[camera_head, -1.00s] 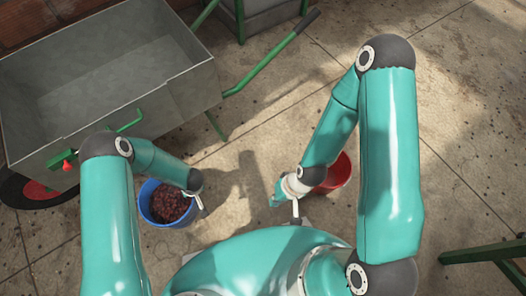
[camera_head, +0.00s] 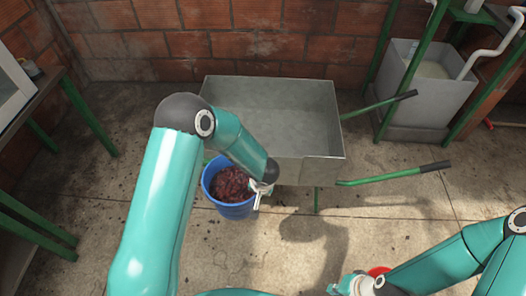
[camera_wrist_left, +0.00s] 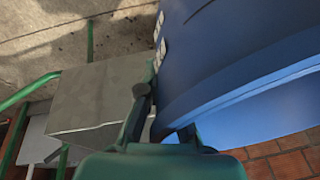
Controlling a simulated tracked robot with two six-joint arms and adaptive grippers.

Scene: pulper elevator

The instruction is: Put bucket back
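The blue bucket (camera_head: 232,209), filled with dark red cherries (camera_head: 230,185), is in front of the wheelbarrow's near left part in the head view. My left gripper (camera_head: 259,199) is at the bucket's right rim, its fingers appearing closed on the wall. In the left wrist view, the bucket's blue wall (camera_wrist_left: 240,70) fills the right side, close against the gripper (camera_wrist_left: 165,118). My right gripper (camera_head: 343,289) is at the bottom edge, partly cut off; its fingers do not show clearly.
The grey wheelbarrow (camera_head: 275,115), with green handles (camera_head: 400,174) toward the right, stands before the brick wall (camera_head: 250,45). A grey tank (camera_head: 425,85) is at the back right. A green-legged table (camera_head: 85,115) is at the left. Floor between table and bucket is clear.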

